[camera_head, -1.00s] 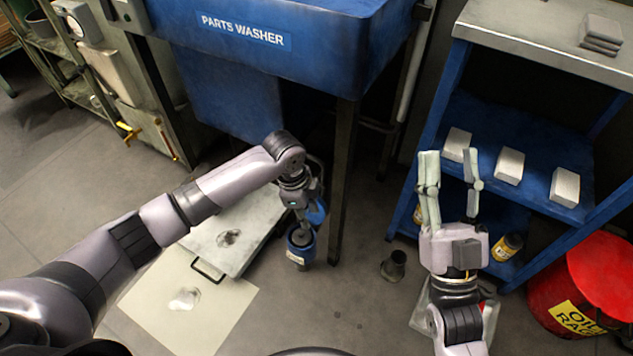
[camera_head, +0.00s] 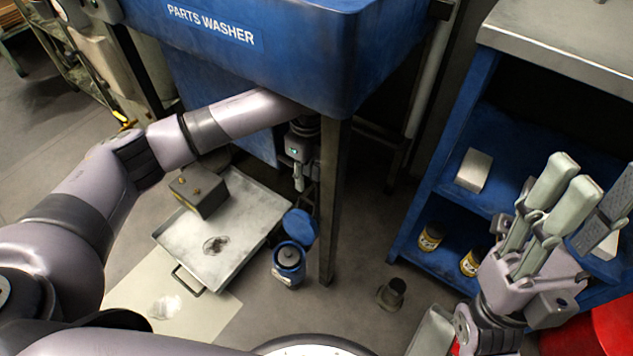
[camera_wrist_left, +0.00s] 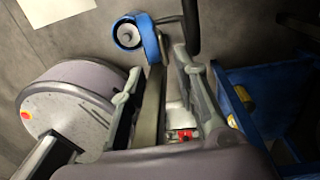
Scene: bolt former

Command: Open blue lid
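The blue container (camera_head: 288,266) stands on the floor by the parts washer's front leg, with its dark top exposed. Its round blue lid (camera_head: 300,226) is tilted back from the top at the far side. In the left wrist view, the container (camera_wrist_left: 127,35) and the swung-back lid (camera_wrist_left: 151,38) show at the top. My left gripper (camera_head: 299,188) hangs above and behind the lid, apart from it. In the left wrist view, its fingers (camera_wrist_left: 157,65) are spread and empty. My right gripper (camera_head: 570,172) is raised at the right with fingers apart, holding nothing.
The parts washer (camera_head: 260,45) overhangs my left forearm, and its leg (camera_head: 333,200) stands close to my left gripper. A metal tray (camera_head: 222,245) lies left of the container. A dark cup (camera_head: 392,293) and blue shelf (camera_head: 455,200) are right.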

